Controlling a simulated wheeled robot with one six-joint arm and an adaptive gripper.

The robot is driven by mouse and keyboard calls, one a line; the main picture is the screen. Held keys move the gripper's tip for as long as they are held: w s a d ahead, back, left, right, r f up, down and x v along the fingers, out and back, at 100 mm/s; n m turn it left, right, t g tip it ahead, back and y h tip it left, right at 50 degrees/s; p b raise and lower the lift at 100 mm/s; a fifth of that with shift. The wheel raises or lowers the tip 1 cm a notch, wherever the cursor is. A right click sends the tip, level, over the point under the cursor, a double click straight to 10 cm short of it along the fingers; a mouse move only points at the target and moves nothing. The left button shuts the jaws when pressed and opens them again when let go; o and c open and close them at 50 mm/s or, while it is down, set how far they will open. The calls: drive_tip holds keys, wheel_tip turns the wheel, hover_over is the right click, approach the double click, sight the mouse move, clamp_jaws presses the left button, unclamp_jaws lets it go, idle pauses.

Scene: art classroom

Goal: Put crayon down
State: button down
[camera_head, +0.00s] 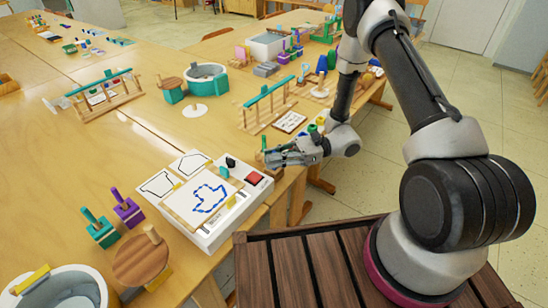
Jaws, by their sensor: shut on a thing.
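My gripper (270,157) is over the table's near edge, above and just behind the white drawing tray (205,243). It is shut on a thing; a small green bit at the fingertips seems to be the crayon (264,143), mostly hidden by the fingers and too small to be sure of. The tray holds a sheet with a blue dashed drawing (209,199). A small yellow piece (231,200) lies at the sheet's right edge. A red block (253,179), a teal piece (223,172) and a black piece (230,162) sit at the tray's right end.
Green (103,236) and purple (128,213) handled blocks and a round wooden piece (140,260) stand left of the tray. A wooden rack (268,105) stands behind my gripper. Bare tabletop (60,175) lies at left. My arm occupies the right side.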

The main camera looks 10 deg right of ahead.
drive_tip(key=c, duration=1.5)
unclamp_jaws()
drive_tip(key=shift+f, duration=0.1)
drive_tip(key=shift+c, duration=0.2)
drive_tip(key=shift+d, duration=0.2)
drive_tip(key=w+d, duration=0.2)
drive_tip(key=d, duration=0.9)
drive_tip(key=s+d+r+n+g+h, duration=0.1)
drive_tip(key=s+d+r+n+h, duration=0.2)
drive_tip(key=r, duration=0.5)
drive_tip(key=s+d+r+n+g+h, duration=0.1)
drive_tip(key=s+r+n+h, duration=0.35)
drive_tip(key=r, duration=0.35)
drive_tip(key=s+d+r+n+t+h, duration=0.8)
drive_tip(key=s+d+r+t+h, duration=0.1)
drive_tip(key=r, duration=0.5)
drive_tip(key=s+d+h, duration=0.1)
drive_tip(key=s+d, duration=0.1)
drive_tip(key=d, duration=0.1)
drive_tip(key=shift+r+n, duration=0.15)
drive_tip(key=shift+n, duration=0.2)
